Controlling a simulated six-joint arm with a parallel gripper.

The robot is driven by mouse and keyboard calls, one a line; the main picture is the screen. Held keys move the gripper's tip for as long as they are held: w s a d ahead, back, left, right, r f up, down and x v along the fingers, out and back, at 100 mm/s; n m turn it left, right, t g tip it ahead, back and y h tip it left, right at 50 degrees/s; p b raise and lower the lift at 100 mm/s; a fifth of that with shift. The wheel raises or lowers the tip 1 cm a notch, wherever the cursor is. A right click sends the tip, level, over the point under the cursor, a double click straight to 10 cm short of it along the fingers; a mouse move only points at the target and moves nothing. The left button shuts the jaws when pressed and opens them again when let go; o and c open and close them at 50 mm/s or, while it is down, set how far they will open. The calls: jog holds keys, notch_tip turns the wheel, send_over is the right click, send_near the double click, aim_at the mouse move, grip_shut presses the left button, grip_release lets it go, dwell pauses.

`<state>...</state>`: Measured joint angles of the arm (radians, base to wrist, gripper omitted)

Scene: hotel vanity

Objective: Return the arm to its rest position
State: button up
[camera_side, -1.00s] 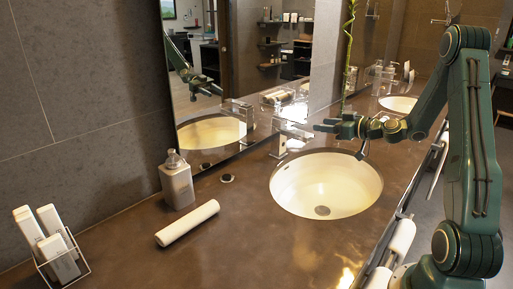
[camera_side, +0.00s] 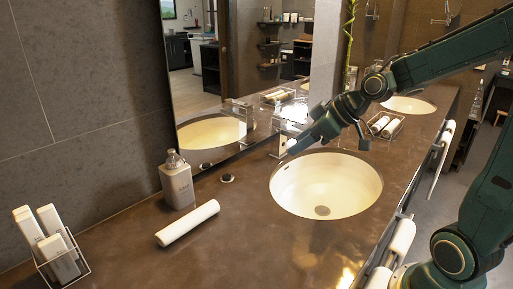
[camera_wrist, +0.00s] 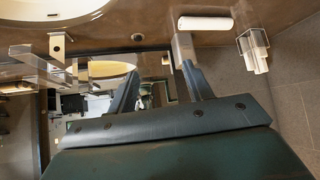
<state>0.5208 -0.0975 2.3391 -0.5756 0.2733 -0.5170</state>
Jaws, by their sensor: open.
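My gripper (camera_side: 306,140) is above the back rim of the near sink (camera_side: 325,190), close to the faucet (camera_side: 283,135) in the side view, and slants down to the left. In the wrist view my gripper (camera_wrist: 158,58) has its two fingers spread apart with nothing held between them. My forearm comes in from the upper right of the side view, raised above the counter. Whether the gripper touches the faucet cannot be told.
A white rolled towel (camera_side: 187,223), a soap dispenser (camera_side: 177,181) and a wire holder (camera_side: 79,256) with white cartons stand left of the sink. A tray (camera_side: 398,130) of rolled towels lies behind it. A mirror (camera_side: 235,70) borders the counter. White rolls (camera_side: 401,238) hang at the front edge.

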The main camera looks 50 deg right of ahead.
jog(key=s+a+r+m+g+h, duration=0.1)
jog(key=s+a+m, duration=0.1)
jog(key=s, duration=0.7)
jog(key=s+a+r+m+g+h, duration=0.1)
jog(key=s+a, duration=0.2)
jog(key=s, duration=0.6)
jog(key=shift+s+r+m+g+h, duration=0.25)
jog(key=shift+s+m+g+h, duration=0.15)
